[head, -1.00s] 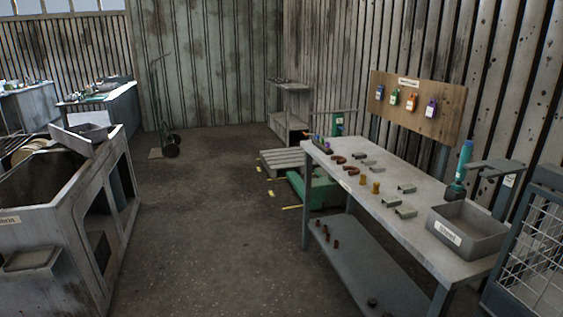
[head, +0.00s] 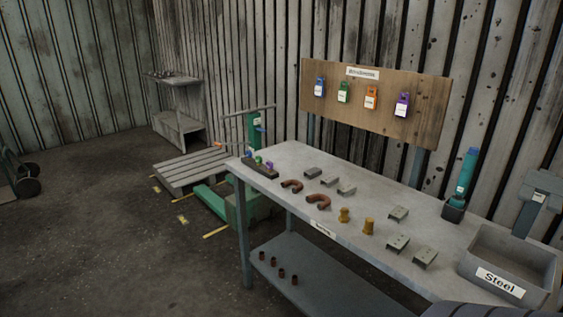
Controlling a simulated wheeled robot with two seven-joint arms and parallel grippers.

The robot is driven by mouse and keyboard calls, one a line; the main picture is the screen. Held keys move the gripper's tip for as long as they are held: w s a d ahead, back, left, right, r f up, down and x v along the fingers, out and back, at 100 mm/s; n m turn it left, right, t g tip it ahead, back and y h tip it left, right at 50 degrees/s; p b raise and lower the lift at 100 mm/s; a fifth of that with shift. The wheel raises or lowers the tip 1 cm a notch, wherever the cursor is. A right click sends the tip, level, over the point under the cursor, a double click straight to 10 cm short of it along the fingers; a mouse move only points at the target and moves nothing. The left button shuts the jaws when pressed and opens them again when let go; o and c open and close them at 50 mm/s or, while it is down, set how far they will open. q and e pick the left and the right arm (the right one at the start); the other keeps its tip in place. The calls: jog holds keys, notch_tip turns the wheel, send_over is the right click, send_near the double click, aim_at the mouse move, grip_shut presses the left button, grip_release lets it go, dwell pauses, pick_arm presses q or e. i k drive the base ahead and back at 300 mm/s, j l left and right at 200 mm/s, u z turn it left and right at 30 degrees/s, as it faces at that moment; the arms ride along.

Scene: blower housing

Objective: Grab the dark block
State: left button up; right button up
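A dark base (head: 453,212) stands under a teal cylinder (head: 467,170) near the right end. I cannot tell which of these the task means. Neither of my grippers is in view.
Reddish-brown curved pieces (head: 317,202), yellow-brown pieces (head: 368,227) and grey brackets (head: 397,244) lie on the bench. A grey bin labelled Steel (head: 515,262) stands at its right end. A pallet (head: 190,169) and green equipment (head: 215,200) stand beyond.

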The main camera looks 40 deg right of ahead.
aim_at(314, 171)
jog(key=i+j+z, duration=0.1)
jog(key=i+z, duration=0.4)
jog(key=i+j+z, duration=0.25)
jog(key=i+z, duration=0.2)
jog(key=i+j+z, duration=0.35)
jog(key=z, duration=0.15)
